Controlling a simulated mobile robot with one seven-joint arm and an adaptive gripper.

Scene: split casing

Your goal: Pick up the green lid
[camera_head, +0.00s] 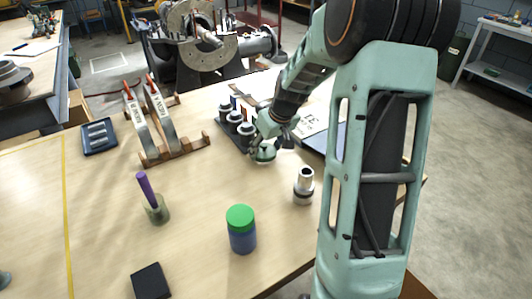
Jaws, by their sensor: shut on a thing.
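The green lid (240,214) sits on top of a blue jar (242,240), which stands upright near the front middle of the wooden table. My gripper (264,152) is farther back and a little right of the jar, low near the row of grey-and-black cylinders. It is apart from the green lid. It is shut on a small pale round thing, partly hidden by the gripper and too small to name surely.
A metal cylinder (304,184) stands right of the jar. A green cup with a purple stick (152,200) stands left. A black block (150,281) lies in front. Two upright grey tools (160,118) stand in a wooden rack. The table between is clear.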

